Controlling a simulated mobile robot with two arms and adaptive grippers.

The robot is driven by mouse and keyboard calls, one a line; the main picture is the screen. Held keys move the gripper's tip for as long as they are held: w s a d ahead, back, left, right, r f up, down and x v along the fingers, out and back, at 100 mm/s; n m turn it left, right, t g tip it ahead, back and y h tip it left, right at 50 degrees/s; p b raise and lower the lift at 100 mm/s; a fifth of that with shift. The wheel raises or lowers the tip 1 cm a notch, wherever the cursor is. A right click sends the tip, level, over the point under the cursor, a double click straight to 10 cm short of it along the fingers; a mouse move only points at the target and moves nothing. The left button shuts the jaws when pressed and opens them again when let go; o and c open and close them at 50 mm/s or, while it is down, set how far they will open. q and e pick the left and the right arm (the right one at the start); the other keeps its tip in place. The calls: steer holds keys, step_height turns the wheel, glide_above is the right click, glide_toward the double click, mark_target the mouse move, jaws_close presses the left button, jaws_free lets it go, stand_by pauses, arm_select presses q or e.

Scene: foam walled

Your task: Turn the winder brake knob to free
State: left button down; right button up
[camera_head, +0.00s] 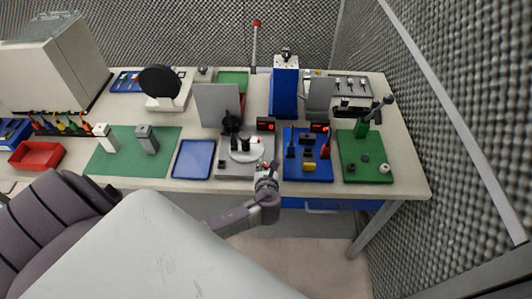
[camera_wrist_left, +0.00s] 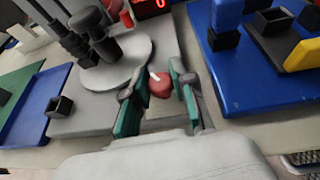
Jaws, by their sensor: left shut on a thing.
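The winder is a grey base (camera_head: 230,168) with a pale round plate and dark upright parts on it, and the base also shows in the left wrist view (camera_wrist_left: 85,122). Its brake knob appears to be the small red knob (camera_wrist_left: 160,86) at the near right of the base, with a white pointer mark angled towards the upper left of the wrist picture. My left gripper (camera_wrist_left: 158,92) has its teal-padded fingers on either side of this knob, closed on it. In the head view the left gripper (camera_head: 266,170) is at the base's front right corner, largely covering the knob. My right gripper is not in view.
A blue board (camera_head: 308,174) with black, red and yellow parts lies just right of the winder. A blue tray (camera_head: 193,160) and a green mat (camera_head: 115,165) lie to the left. A green board (camera_head: 365,172) is farther right. Foam walls stand behind and right.

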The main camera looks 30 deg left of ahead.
arm_select(q)
steer(key=shift+n+g+y, duration=0.8)
steer(key=shift+n, duration=0.1)
steer(key=c, duration=0.9)
jaws_free()
steer(key=shift+c, duration=0.2)
steer(key=v, duration=1.2)
steer(key=shift+d+f, duration=0.1)
steer(key=shift+f, duration=0.05)
